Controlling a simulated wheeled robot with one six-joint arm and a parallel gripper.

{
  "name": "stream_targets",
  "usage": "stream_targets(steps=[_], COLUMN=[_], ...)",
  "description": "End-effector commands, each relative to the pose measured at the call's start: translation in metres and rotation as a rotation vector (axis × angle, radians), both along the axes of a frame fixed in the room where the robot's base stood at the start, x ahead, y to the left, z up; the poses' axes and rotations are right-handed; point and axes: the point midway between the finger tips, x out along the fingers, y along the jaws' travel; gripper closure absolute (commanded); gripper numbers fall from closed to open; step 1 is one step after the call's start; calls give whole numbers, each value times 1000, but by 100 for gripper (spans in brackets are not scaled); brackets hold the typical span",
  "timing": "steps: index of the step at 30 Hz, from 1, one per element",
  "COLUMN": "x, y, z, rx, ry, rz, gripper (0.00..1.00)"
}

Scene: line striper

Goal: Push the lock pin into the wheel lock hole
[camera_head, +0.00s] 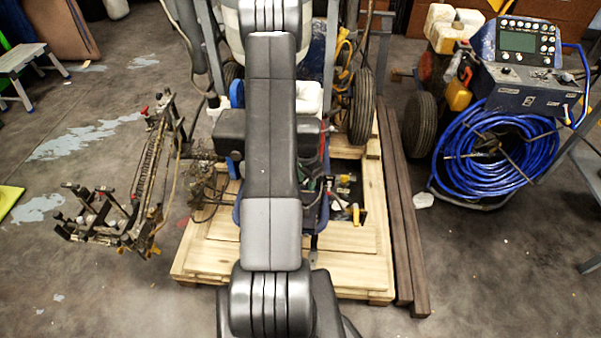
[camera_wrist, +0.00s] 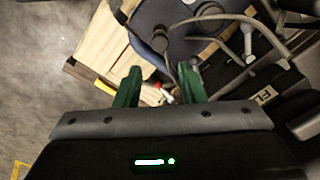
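My gripper (camera_wrist: 160,77) shows in the wrist view with its two green fingers apart. Nothing is clearly held between them. A small red and white part (camera_wrist: 164,93) shows in the gap, seemingly beyond the fingers. A dark blue machine part (camera_wrist: 180,22) with black round knobs (camera_wrist: 162,46) lies just past the fingertips. I cannot tell which part is the lock pin, and I cannot make out the wheel lock hole. In the head view the line striper stands on a wooden pallet with a black wheel (camera_head: 362,108) at its right. My arm hides much of the machine and my gripper there.
The wooden pallet (camera_head: 205,258) has dark beams (camera_head: 408,235) along its right side. A metal rack (camera_head: 105,215) projects at left. A control box (camera_head: 525,50) and coiled blue hose (camera_head: 490,180) stand at right. Thin bars and cables (camera_wrist: 250,40) lie right of the fingers.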

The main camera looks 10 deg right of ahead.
Motion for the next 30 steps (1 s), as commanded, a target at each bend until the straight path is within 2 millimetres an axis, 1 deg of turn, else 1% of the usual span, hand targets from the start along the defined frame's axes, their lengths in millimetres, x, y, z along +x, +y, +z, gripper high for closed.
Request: stream_targets(steps=[5, 11, 22, 24, 30], x=[1, 0, 0, 0, 0], y=[-1, 0, 0, 0, 0], z=[-7, -22, -66, -77, -97], rx=[0, 0, 0, 0, 0], ry=[0, 0, 1, 0, 0], rz=[-5, -3, -3, -3, -3], gripper=[64, 64, 64, 64, 64])
